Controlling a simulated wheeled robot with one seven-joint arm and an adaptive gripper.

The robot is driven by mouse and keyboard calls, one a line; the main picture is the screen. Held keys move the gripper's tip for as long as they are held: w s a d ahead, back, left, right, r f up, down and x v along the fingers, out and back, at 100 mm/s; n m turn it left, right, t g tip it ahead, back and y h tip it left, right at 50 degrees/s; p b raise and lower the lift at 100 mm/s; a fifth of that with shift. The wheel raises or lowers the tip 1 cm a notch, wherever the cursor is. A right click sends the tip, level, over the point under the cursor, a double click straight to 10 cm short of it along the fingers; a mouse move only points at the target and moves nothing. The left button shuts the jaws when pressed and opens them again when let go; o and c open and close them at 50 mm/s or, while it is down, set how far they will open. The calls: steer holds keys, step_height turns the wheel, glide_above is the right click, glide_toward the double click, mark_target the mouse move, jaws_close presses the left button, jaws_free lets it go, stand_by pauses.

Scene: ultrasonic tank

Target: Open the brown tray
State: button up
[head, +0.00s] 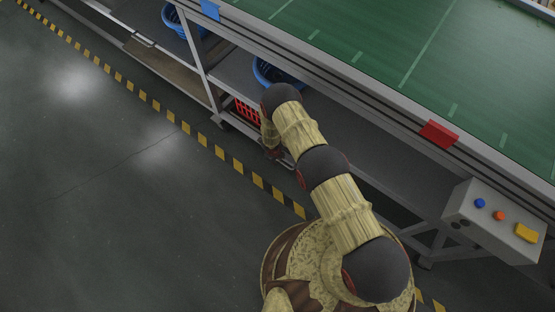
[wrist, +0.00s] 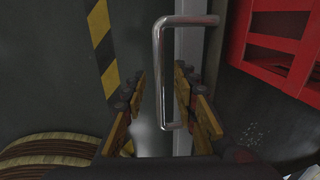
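A flat brown tray-like surface (head: 165,72) shows low under the bench at upper left in the head view. My gripper (wrist: 160,74) is open in the wrist view, with one finger on each side of a shiny metal bar handle (wrist: 159,70). The handle is fixed to a pale grey edge (wrist: 188,70). The fingers look apart from the bar. I cannot tell whether this handle belongs to the brown surface. In the head view my arm mostly hides my gripper, low by the bench.
A red crate (head: 247,112) is on the lower shelf beside my gripper; it also shows in the wrist view (wrist: 273,42). Blue baskets (head: 270,74) stand under the green-topped bench (head: 360,45). A control box (head: 490,222) is at right. Open floor (head: 100,180) lies left.

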steer(key=shift+c, duration=0.6)
jaws_close()
